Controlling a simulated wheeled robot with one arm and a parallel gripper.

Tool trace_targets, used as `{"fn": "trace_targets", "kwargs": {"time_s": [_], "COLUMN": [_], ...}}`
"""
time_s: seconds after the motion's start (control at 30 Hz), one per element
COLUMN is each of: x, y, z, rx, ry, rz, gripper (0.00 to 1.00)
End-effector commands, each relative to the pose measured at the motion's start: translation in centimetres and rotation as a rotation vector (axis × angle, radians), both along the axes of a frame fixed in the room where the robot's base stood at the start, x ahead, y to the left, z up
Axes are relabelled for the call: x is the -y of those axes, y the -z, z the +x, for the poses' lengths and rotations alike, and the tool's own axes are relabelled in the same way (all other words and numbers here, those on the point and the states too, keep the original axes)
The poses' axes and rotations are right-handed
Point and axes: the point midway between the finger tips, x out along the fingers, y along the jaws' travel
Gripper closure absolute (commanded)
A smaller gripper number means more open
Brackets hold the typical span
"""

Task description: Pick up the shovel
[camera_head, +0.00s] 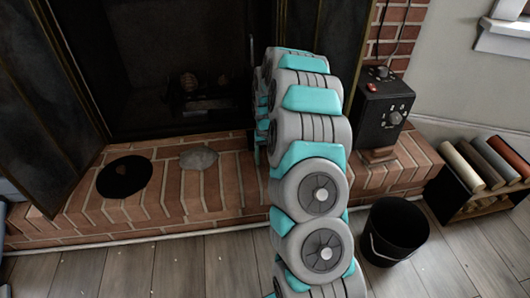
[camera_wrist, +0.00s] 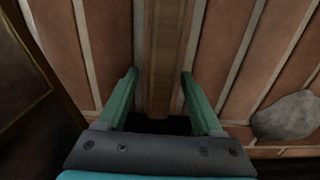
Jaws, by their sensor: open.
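In the wrist view, a brown, wood-like bar (camera_wrist: 166,40) runs down between the fingers of my gripper (camera_wrist: 159,74). It may be the shovel's handle, but I cannot tell for sure. A dark patch lies below it, between the finger bases. My gripper is open, with one green finger on each side of the bar and a visible gap on both sides. In the head view, my arm hides most of the gripper and whatever is at it. A thin dark upright rod (camera_head: 252,48) shows just left of my arm; I cannot tell whether it is part of the shovel.
The brick hearth (camera_head: 92,213) lies below the fireplace, with a black round plate (camera_head: 124,177) and a grey stone (camera_head: 198,158); the stone also shows in the wrist view (camera_wrist: 288,118).

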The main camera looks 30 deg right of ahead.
Motion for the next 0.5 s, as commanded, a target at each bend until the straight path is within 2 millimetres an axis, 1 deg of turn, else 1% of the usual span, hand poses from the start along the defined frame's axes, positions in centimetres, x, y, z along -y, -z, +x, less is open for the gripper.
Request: {"fn": "trace_targets", "kwargs": {"time_s": [0.17,0.5], "x": [0.0,0.0], "y": [-0.04,-0.05], "z": [0.01,0.0], "rx": [0.001,0.0], "ry": [0.0,0.0], "rz": [0.0,0.0], "gripper": [0.32,0.71]}}
